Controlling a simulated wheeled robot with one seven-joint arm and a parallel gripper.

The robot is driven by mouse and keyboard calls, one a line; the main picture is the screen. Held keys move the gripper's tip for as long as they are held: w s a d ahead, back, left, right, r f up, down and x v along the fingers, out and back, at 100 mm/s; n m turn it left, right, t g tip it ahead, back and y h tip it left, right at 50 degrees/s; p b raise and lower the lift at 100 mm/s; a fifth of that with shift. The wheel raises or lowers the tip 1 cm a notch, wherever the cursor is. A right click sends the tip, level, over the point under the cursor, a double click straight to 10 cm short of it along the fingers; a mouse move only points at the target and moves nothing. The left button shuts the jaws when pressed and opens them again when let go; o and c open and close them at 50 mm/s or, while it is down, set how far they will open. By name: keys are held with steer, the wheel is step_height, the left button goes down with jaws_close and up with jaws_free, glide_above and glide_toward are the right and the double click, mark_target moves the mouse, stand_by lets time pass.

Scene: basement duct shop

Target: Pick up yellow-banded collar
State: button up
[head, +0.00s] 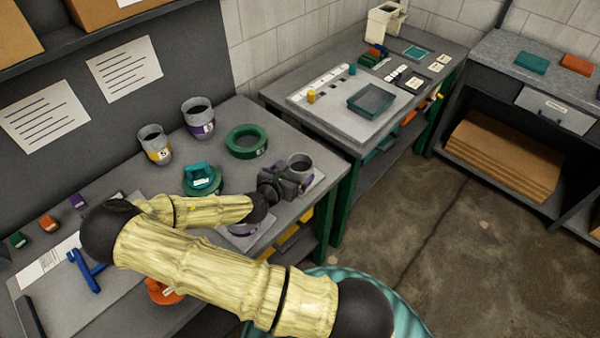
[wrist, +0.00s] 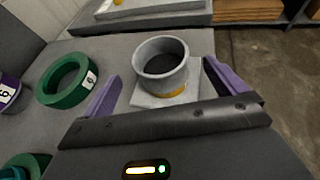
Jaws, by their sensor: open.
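A grey collar (wrist: 160,66) with a yellow band low on its side stands upright on a light square plate (wrist: 143,97) in the wrist view. In the head view this collar (head: 301,163) shows just beyond my gripper (head: 285,178), which partly hides it. My gripper (wrist: 160,86) is open, with its purple fingers on either side of the collar and a gap visible on each side. Another cup-like collar with a yellow band (head: 155,147) stands farther left on the bench in the head view. A purple-banded collar (head: 198,118) stands behind it.
A green ring (head: 246,141) lies on the bench left of my gripper; it also shows in the wrist view (wrist: 64,80). A green lidded piece (head: 201,180) lies nearer. A second bench (head: 350,133) with a tray (head: 371,101) stands beyond a gap on the right.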

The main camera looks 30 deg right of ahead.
mark_target(305, 160)
steer(key=shift+w+d+f, duration=0.3)
steer(key=shift+w+d, duration=0.1)
steer(key=shift+d, duration=0.15)
steer(key=shift+p+x, duration=1)
steer(key=shift+x, duration=1.6)
steer(key=shift+f, duration=0.1)
steer(key=c, duration=1.2)
steer(key=shift+o, duration=0.2)
step_height(305, 160, up, 10)
steer(key=b, duration=0.1)
